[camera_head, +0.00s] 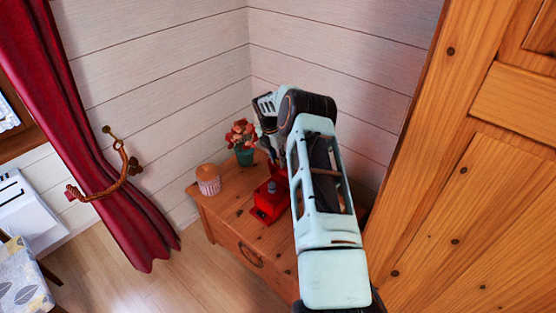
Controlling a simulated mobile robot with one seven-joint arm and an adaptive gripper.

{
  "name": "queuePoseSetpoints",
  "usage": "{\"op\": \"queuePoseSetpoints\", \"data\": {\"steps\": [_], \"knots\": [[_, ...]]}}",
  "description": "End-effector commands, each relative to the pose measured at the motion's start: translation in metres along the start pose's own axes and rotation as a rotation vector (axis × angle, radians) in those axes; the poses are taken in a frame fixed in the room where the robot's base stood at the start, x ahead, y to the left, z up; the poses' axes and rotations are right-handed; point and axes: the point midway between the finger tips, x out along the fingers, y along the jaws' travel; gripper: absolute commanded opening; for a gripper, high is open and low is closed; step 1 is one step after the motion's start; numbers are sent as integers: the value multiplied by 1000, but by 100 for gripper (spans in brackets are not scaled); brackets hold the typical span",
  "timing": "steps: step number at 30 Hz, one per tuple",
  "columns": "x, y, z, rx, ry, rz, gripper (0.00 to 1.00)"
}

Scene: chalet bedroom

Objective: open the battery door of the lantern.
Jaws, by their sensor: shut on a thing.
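The red lantern (265,204) is on the small wooden cabinet, with a grey part showing on its upper side. My arm covers its right side, and I cannot make out its battery door. My gripper (272,158) points down from my wrist just above and behind the lantern. It is shut on the lantern, but its fingertips are small and partly hidden, so the exact part held cannot be told.
The wooden cabinet (229,203) stands in the wall corner. A striped pot (208,184) and a flower in a green pot (244,156) stand left of the lantern. A wooden wardrobe (480,210) closes the right side. A red curtain (105,180) hangs at left.

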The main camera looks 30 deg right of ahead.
Motion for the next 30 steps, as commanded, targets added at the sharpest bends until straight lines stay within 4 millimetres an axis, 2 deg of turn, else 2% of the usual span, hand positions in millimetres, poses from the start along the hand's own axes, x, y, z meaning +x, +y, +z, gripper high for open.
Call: {"op": "queuePoseSetpoints", "data": {"steps": [7,8,13,23,26,30], "knots": [[-1,-1,3,0,-4,-2,0],[-1,-1,3,0,-4,-2,24],[-1,-1,2,0,-3,-1,41],[-4,0,1,0,-2,0,41],[-13,0,1,-1,-3,1,41],[-38,1,2,0,-4,3,41]]}}
